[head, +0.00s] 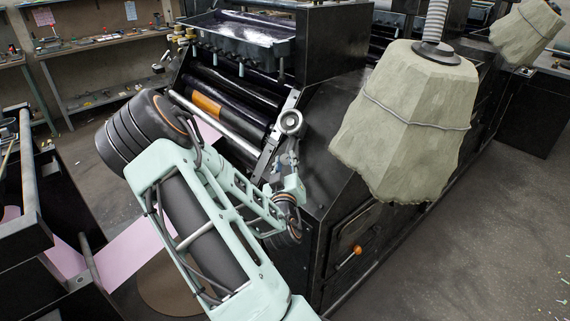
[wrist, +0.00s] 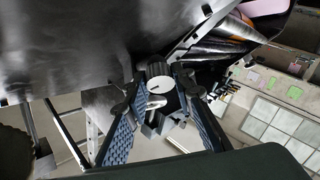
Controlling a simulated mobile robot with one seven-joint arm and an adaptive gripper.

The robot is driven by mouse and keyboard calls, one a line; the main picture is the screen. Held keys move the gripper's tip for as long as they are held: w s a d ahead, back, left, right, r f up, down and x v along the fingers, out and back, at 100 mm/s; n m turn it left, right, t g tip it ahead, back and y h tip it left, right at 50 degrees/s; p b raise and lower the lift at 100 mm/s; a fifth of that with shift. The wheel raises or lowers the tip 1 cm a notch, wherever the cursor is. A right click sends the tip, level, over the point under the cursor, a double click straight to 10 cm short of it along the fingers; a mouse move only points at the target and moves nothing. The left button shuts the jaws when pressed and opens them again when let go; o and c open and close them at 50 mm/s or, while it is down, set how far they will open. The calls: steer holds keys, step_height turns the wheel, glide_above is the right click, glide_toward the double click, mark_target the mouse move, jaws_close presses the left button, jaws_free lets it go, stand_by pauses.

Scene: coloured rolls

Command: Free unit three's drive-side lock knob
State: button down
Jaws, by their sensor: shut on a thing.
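The lock knob (wrist: 160,84) shows in the wrist view as a dark round body with a pale disc face, between the fingertips of my gripper (wrist: 157,100). The two blue ribbed fingers come in from either side and are shut on it. In the head view my gripper (head: 287,158) is at the press's near side end, just below a round silver part (head: 290,122), which looks like the same knob. The fingers hide part of the knob, and I cannot tell how far it is turned.
The black press unit (head: 345,150) has rollers (head: 225,88) with an orange band to the left of the knob. A large grey-green wrapped block (head: 405,120) hangs at the right. Open floor (head: 500,230) lies to the right.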

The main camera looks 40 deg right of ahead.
steer(key=n+y, duration=0.1)
steer(key=n, duration=0.2)
steer(key=n+y+p, duration=0.1)
steer(key=n+y, duration=0.1)
steer(key=n, duration=0.1)
steer(key=shift+s+d+r+n, duration=0.15)
steer(key=shift+n, duration=0.15)
steer(key=shift+n+g+y+p, duration=0.3)
steer(key=shift+n+y+p, duration=0.5)
steer(key=shift+n, duration=1)
steer(key=c, duration=1.6)
jaws_free()
